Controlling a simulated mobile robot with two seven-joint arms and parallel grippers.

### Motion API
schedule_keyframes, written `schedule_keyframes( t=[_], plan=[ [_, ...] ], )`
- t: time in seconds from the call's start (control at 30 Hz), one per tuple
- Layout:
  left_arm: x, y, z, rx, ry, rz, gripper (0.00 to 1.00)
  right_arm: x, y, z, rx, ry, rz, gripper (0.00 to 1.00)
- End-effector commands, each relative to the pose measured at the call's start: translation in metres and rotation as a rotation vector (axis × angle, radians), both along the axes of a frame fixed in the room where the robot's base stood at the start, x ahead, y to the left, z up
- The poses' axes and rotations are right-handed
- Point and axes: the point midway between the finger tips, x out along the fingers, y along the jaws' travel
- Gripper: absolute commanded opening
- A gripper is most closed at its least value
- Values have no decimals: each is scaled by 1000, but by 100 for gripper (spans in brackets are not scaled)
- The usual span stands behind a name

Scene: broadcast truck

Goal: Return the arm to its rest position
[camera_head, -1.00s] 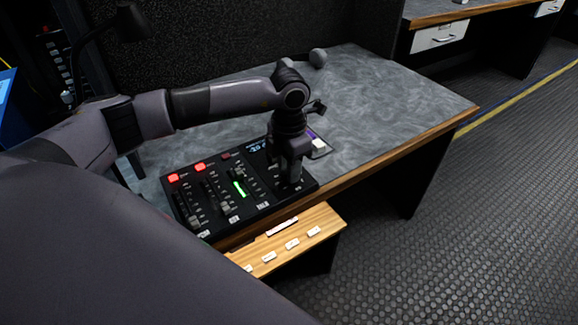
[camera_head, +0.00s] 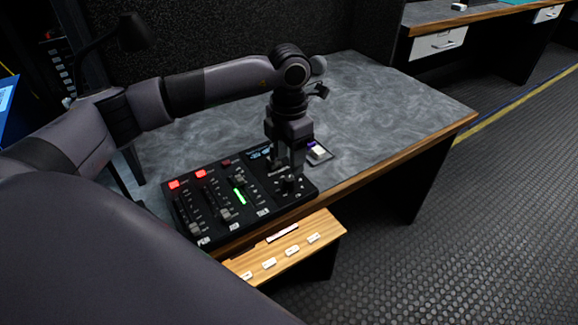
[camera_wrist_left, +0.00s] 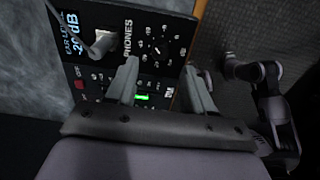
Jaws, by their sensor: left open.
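My left arm comes in from the left and reaches over the desk in the head view. My left gripper (camera_head: 291,170) points down above the right end of the black audio mixer (camera_head: 235,195). In the left wrist view the gripper (camera_wrist_left: 160,82) has its two fingers apart with nothing between them. My right gripper's fingers do not show.
The mixer sits at the front edge of a grey desk (camera_head: 390,110) with a wooden rim. A small dark device (camera_head: 318,152) lies beside it. A wooden ledge (camera_head: 290,245) with white labels juts out below. A lamp (camera_head: 134,32) stands at the left. The desk's right side is clear.

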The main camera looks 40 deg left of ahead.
Motion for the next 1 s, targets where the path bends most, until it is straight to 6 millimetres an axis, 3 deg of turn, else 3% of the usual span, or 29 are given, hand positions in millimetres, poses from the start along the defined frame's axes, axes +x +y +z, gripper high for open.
schedule_keyframes(
  t=[0.2,0.77,0.87,1.0],
  plan=[
    [0,0,15,-1,1,0,52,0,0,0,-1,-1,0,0],
    [-2,-6,13,-20,6,-8,52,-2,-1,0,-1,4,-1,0],
    [-8,-30,4,-111,22,-37,52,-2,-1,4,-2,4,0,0],
    [-30,-101,-9,-388,71,-87,52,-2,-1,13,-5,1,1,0]
  ],
)
